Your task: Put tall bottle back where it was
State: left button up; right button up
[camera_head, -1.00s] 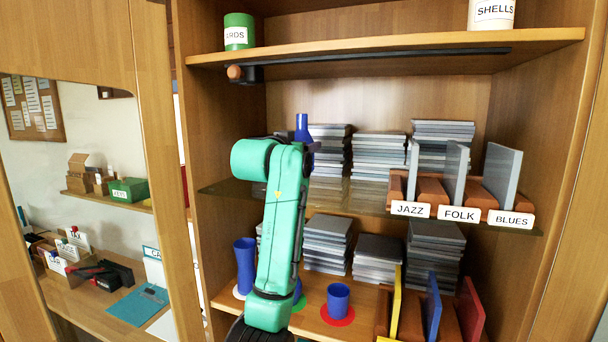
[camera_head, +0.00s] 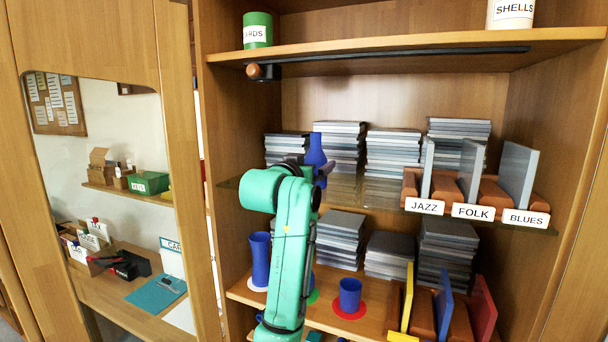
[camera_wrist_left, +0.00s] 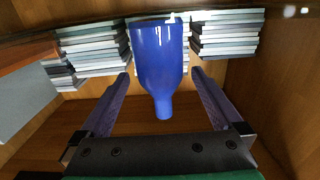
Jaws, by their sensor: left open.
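The tall bottle (camera_head: 315,152) is blue with a narrow neck. It appears upright at the glass middle shelf (camera_head: 345,190), in front of stacks of grey cases. My left gripper (camera_head: 322,174) is at the bottle, its arm hiding part of the shelf. In the left wrist view, which is upside down, the bottle (camera_wrist_left: 160,58) is between the two spread fingers of my left gripper (camera_wrist_left: 160,78), with gaps on both sides. My right gripper is not in view.
A tall blue cup (camera_head: 260,258) and a short blue cup (camera_head: 350,293) stand on the lower shelf, the short one on a red disc (camera_head: 349,310). A green disc (camera_head: 313,296) is partly hidden by my arm. A JAZZ, FOLK and BLUES rack (camera_head: 474,211) stands right of the bottle.

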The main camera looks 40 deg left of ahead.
pick_arm(q)
jog(key=b+v, duration=0.4)
jog(key=v, duration=0.6)
jog(key=shift+d+f, duration=0.1)
